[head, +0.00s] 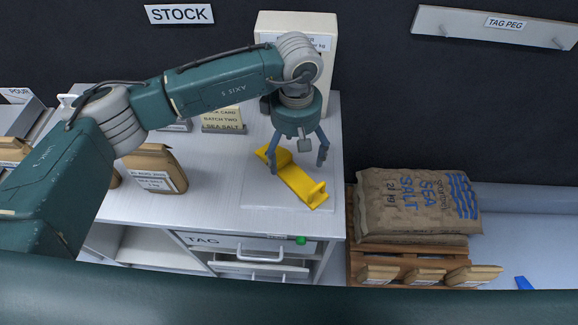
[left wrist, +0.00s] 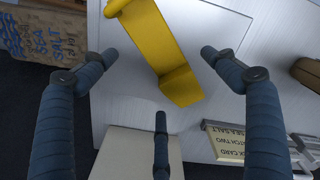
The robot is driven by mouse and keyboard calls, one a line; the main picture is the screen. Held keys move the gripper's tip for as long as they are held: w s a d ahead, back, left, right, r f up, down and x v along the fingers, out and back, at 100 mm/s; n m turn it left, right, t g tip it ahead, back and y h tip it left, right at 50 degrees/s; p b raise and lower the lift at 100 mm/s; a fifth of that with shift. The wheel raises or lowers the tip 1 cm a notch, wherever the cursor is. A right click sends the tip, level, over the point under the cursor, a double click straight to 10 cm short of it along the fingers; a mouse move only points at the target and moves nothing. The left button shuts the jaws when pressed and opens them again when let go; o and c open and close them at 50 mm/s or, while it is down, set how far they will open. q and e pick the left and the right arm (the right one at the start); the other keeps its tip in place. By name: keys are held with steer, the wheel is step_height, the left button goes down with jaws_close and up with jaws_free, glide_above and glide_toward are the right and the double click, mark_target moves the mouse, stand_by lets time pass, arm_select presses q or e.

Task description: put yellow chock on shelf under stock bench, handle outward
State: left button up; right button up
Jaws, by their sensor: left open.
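The yellow chock (head: 302,187) lies on a pale square at the right end of the stock bench (head: 225,200), with a raised lug at its near right end. It also shows in the left wrist view (left wrist: 165,45). My left gripper (head: 298,166) is open above the chock, pointing down. In the left wrist view its fingers (left wrist: 158,75) are spread around the chock; I see no contact. The shelf (head: 150,247) under the bench shows at the lower left, partly hidden by my left arm. My right gripper is out of view.
A TAG drawer (head: 250,264) under the bench front stands partly open. A pale hopper (head: 322,40), a batch card (head: 222,118) and brown salt bags (head: 155,168) stand on the bench. A large salt sack (head: 415,203) lies on a pallet to the right.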

mark_target(294, 169)
arm_select(q)
steer(key=shift+f, duration=0.7)
steer(key=shift+f+p, duration=0.35)
steer(key=shift+p, duration=0.2)
step_height(294, 169, down, 4)
steer(key=shift+w+r+p, duration=0.15)
steer(key=shift+r+p, duration=0.05)
steer(key=shift+p, duration=0.6)
steer(key=shift+f, duration=0.4)
steer(key=shift+c, duration=0.5)
steer(key=c, duration=1.4)
steer(key=shift+w+r, duration=0.1)
steer(key=shift+r, duration=0.05)
